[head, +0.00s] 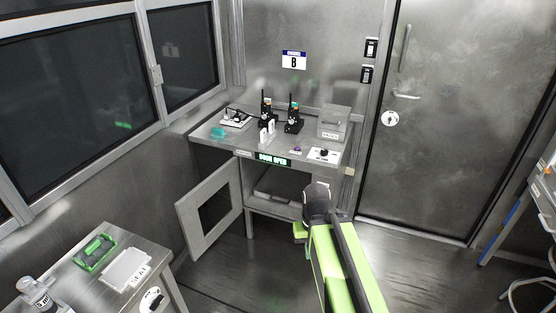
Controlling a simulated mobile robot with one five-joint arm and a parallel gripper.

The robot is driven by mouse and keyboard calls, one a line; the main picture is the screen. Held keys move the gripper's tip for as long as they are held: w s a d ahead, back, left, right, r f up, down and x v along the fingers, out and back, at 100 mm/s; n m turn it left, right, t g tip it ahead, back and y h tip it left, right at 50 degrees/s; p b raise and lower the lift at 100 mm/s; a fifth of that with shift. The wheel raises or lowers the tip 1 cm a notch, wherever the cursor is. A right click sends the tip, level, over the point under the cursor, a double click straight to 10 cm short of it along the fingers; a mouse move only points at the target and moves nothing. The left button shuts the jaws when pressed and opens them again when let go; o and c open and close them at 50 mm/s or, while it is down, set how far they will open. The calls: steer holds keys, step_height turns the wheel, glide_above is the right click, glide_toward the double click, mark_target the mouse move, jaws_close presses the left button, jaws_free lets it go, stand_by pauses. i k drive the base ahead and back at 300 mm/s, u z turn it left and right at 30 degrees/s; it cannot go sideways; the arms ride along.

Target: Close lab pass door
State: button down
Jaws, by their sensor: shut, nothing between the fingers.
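The lab pass door (233,191) is a grey metal panel with a square dark window, left of the middle in the head view. It stands swung open, out to the left from the front left edge of the compartment under the bench (218,137). A sign (273,159) above the compartment reads "DOOR OPEN" in green. The compartment (285,184) is open, with pale items on its floor. My green arm reaches up from the bottom toward the compartment's right side, right of the door and apart from it in the picture.
The bench top carries black devices (293,118), a clear box (333,122) and small items. A side table (85,283) with a green tray and a bottle stands at the lower left. A large closed metal door (440,150) is at the right. Floor (225,275) shows between side table and arm.

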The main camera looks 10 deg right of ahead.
mark_target(204, 213)
steer(key=u, duration=0.05)
steer(key=k, duration=0.5)
steer(key=z, duration=1.75)
steer(key=i, duration=1.1)
steer(key=u, duration=5.05)
steer(key=i, duration=0.15)
steer(key=z, duration=1.2)
steer(key=i, duration=0.9)
